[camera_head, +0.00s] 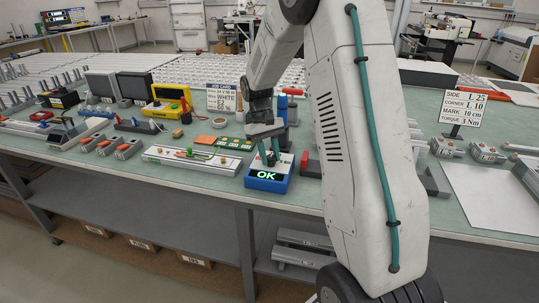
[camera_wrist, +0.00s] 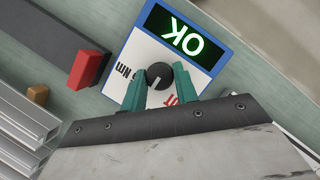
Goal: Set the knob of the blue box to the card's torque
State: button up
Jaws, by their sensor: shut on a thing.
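The blue box (camera_head: 268,181) stands near the front edge of the green-topped bench, with "OK" lit in green on its display. In the wrist view the blue box (camera_wrist: 214,72) shows its white top, partly hidden lettering ending in "Nm", and the "OK" display upside down. Its round dark knob (camera_wrist: 160,75) has a pale pointer line. My gripper (camera_wrist: 159,88) has its teal fingers on both sides of the knob, shut on it. The card (camera_head: 464,108) stands at the right and reads SIDE L 25, CORNER L 10, MARK 10 cm, TORQUE 3 Nm.
A red-ended dark bar (camera_wrist: 88,70) lies beside the box. A long pale fixture (camera_head: 192,161) lies to the left of the box. A white sheet (camera_head: 497,196) lies at the right. A second card (camera_head: 222,98) stands behind, among several tools.

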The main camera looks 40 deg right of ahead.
jog(key=o, duration=1)
jog(key=shift+c, duration=0.2)
jog(key=v, duration=0.8)
jog(key=shift+f, duration=0.2)
